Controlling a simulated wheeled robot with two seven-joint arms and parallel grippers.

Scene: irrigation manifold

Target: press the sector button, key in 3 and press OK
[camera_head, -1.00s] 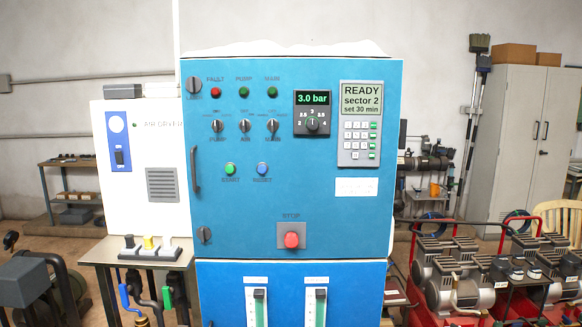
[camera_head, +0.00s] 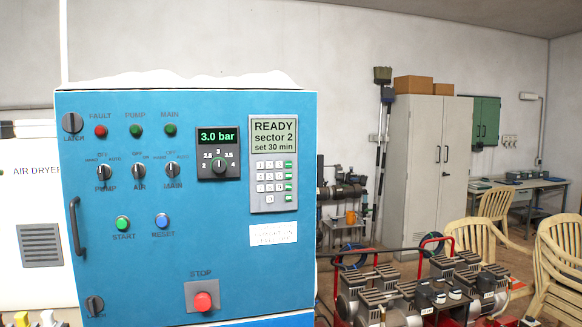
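The blue control cabinet (camera_head: 130,262) fills the left and middle of the head view. A grey keypad panel (camera_head: 273,207) sits at its upper right. The panel's display (camera_head: 273,134) reads "READY, sector 2, set 30 min". Below the display is a block of small white keys (camera_head: 270,182) with a column of green keys (camera_head: 289,181) at its right. The key labels are too small to read, so I cannot tell which is the sector button, 3 or OK. Neither of my grippers is in view.
A pressure dial (camera_head: 219,167) under a "3.0 bar" readout is left of the keypad. A red stop button (camera_head: 203,301) is lower on the door. A door handle (camera_head: 76,226) sticks out at left. Compressors (camera_head: 420,290) in a red frame stand at lower right.

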